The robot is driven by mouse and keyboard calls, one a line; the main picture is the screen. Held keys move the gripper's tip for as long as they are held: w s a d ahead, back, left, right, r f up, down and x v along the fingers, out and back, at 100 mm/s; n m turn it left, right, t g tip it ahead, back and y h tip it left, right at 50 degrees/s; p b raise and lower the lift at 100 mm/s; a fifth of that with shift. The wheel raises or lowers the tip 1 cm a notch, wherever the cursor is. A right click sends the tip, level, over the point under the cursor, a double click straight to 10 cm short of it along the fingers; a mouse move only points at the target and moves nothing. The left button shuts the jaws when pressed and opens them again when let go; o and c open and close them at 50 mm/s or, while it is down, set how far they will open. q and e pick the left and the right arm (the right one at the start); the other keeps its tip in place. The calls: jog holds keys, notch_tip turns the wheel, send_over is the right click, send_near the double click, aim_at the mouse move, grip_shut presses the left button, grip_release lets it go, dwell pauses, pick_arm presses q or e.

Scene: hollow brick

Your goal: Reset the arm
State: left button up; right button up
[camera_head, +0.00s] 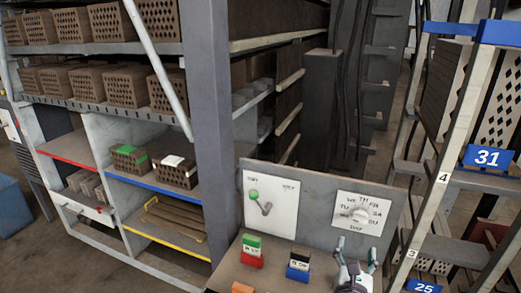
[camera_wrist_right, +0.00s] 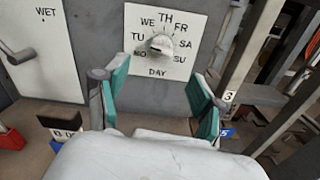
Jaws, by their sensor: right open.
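My right gripper (camera_head: 356,250) is at the bottom right of the head view, in front of the upright grey panel (camera_head: 318,184). Its two teal-padded fingers are spread with nothing between them, and they also frame empty space in the right wrist view (camera_wrist_right: 160,92). The day dial (camera_head: 358,215) on its white plate is just beyond the fingertips. It also shows in the right wrist view (camera_wrist_right: 160,46), apart from the fingers. My left gripper is in neither view.
A lever with a green knob (camera_head: 253,195) sits on a white plate left of the dial. Red-and-green (camera_head: 251,252) and blue-and-black (camera_head: 298,268) blocks stand on the ledge below. Shelves of hollow bricks (camera_head: 127,88) fill the left. A rack with numbered blue tags (camera_head: 488,157) stands close on the right.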

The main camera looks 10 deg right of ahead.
jog(key=s+a+r+n+t+y, duration=0.1)
jog(key=a+r+n+t+y, duration=0.2)
jog(key=a+n+y, duration=0.6)
jog(key=s+a+r+n+t+y, duration=0.2)
jog(key=a+r+n+y, duration=0.15)
jog(key=n, duration=0.85)
jog(key=s+a+f+n+g+y, duration=0.5)
jog(key=s+a+f+n+g, duration=0.4)
jog(key=n, duration=0.8)
jog(key=s+d+f+n+g+h, duration=0.8)
jog(key=s+d+f, duration=0.3)
jog(key=s+f, duration=0.15)
notch_tip(320, 180, down, 26)
jog(key=s+g, duration=0.1)
jog(key=s, duration=0.1)
jog(key=s+d+f+g, duration=0.1)
jog(key=s+d+f, duration=0.1)
jog(key=s+f, duration=1.3)
jog(key=shift+s+f+g, duration=0.3)
jog(key=shift+s+f, duration=0.1)
jog(key=shift+s, duration=0.5)
